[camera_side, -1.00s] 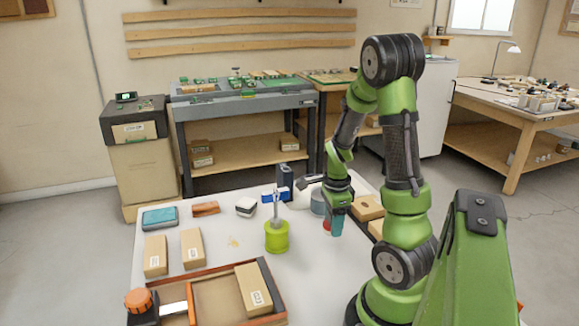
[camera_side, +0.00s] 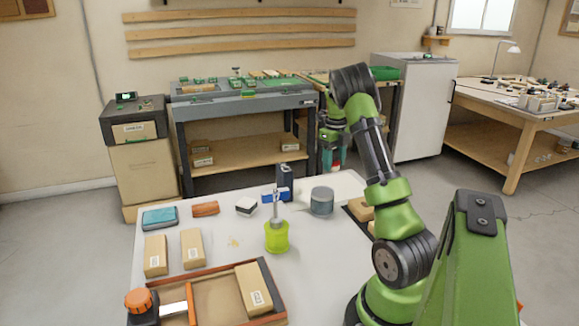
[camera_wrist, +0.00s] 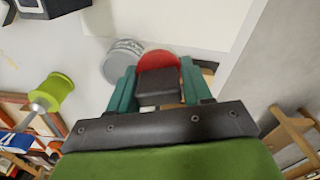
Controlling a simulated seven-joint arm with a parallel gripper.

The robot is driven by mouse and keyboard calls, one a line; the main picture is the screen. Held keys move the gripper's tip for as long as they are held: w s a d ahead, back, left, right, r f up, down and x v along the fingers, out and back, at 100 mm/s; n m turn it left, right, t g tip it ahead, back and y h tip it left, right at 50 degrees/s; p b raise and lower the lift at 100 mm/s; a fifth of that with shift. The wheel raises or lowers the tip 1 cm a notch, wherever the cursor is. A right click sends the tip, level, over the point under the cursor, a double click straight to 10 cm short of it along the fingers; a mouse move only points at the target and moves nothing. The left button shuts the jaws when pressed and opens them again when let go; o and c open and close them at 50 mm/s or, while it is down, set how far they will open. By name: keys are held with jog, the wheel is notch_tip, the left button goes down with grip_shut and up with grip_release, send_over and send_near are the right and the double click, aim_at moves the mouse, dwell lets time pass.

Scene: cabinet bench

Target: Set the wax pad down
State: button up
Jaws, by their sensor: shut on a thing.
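The wax pad, which I take to be the red round piece (camera_wrist: 158,61), shows just past my fingertips in the wrist view. A dark block between the fingers hides part of it. My gripper (camera_side: 331,160) is shut on it, with teal fingers on either side. In the side view my gripper is raised above the far right part of the white table, with a little red at its fingertips. A grey round tin (camera_side: 322,202) stands on the table below it and shows left of the pad in the wrist view (camera_wrist: 122,60).
A lime-green pot (camera_side: 277,237) with a tool upright in it stands mid-table. A blue-and-black item (camera_side: 283,184), a white block (camera_side: 246,206), an orange-brown block (camera_side: 205,209) and a teal box (camera_side: 160,218) lie behind. Cardboard boxes (camera_side: 193,248) and a wooden tray (camera_side: 214,301) lie nearer.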

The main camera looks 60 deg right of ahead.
jog(key=w+d+f+m, duration=0.2)
jog(key=d+m, duration=0.1)
jog(key=d, duration=0.2)
jog(key=shift+m, duration=0.3)
notch_tip(320, 180, down, 10)
jog(key=shift+r, duration=0.25)
jog(key=o, duration=1)
jog(key=shift+f, duration=0.15)
